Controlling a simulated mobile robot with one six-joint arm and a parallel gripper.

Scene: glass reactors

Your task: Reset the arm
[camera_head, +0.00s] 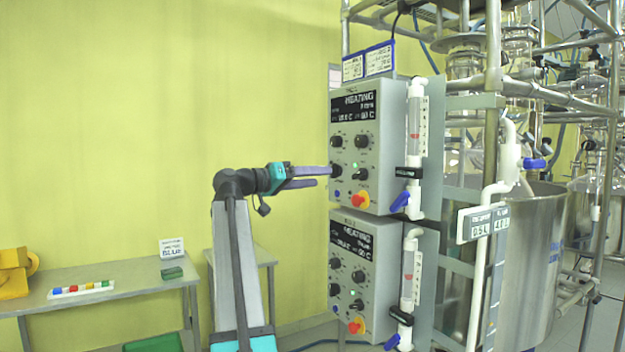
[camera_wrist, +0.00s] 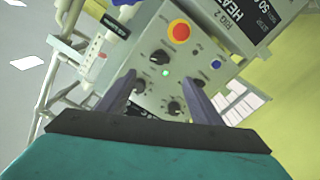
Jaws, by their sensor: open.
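My gripper (camera_head: 324,176) is at the end of my raised arm, in front of the upper heating control box (camera_head: 372,185) in the head view. Its two fingers are apart. One fingertip appears close to a black knob on the left side of the box; I cannot tell if it touches. In the wrist view, my gripper (camera_wrist: 158,90) has its fingers spread on both sides of the panel's black knobs (camera_wrist: 174,108), near a lit green switch (camera_wrist: 166,72). A red and yellow button (camera_wrist: 180,32) shows beyond. Nothing is seen held.
A lower heating box (camera_head: 366,270) hangs below the upper one. Flow tubes with blue valves (camera_head: 400,202) and a steel vessel (camera_head: 530,265) stand to the right. A grey bench (camera_head: 120,283) stands at the left. The space before the yellow-green wall (camera_head: 160,130) is clear.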

